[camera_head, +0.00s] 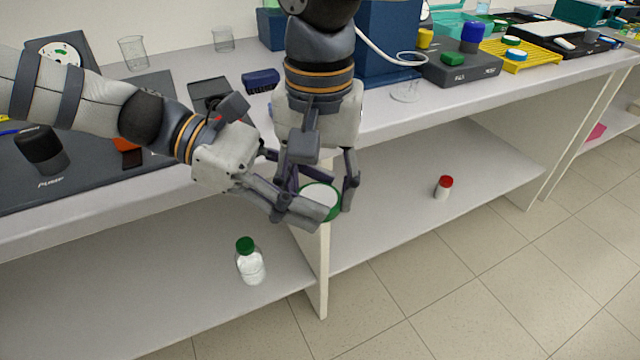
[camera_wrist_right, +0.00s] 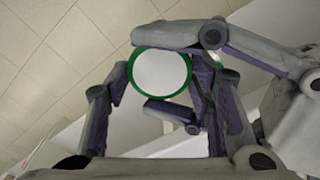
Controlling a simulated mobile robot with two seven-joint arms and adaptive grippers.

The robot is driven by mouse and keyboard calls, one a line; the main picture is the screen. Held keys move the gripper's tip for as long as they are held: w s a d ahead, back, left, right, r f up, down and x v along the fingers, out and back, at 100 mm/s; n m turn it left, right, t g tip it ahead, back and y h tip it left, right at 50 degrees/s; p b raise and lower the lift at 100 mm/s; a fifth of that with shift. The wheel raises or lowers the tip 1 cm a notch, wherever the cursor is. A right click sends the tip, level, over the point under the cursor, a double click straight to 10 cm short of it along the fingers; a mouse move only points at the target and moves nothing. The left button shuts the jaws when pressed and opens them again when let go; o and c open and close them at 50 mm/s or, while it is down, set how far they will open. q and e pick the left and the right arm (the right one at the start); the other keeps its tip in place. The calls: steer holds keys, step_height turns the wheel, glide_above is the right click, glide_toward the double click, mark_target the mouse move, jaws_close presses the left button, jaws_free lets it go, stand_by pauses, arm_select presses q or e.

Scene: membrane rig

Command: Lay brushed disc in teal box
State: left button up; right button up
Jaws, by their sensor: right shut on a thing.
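The white disc with a green rim (camera_head: 321,195) is held in the air in front of the bench edge; it also shows in the wrist view (camera_wrist_right: 161,71). My right gripper (camera_head: 322,186) comes down from above and is shut on the disc, with its fingers on either side. My left gripper (camera_head: 312,208) reaches in from the left, with its fingers against or very near the disc. Whether it grips the disc I cannot tell, as the fingers overlap. An open teal box (camera_head: 450,24) stands at the back right of the bench, partly cut off by the top edge.
A blue box (camera_head: 388,40), a grey block (camera_head: 458,68) with caps on it and a yellow rack (camera_head: 520,54) stand on the bench's right. A green-capped bottle (camera_head: 250,264) and a red-capped vial (camera_head: 443,188) stand on the lower shelf. Glass beakers (camera_head: 133,53) stand at back left.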

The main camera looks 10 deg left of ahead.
arm_select(q)
steer(key=o, duration=0.3)
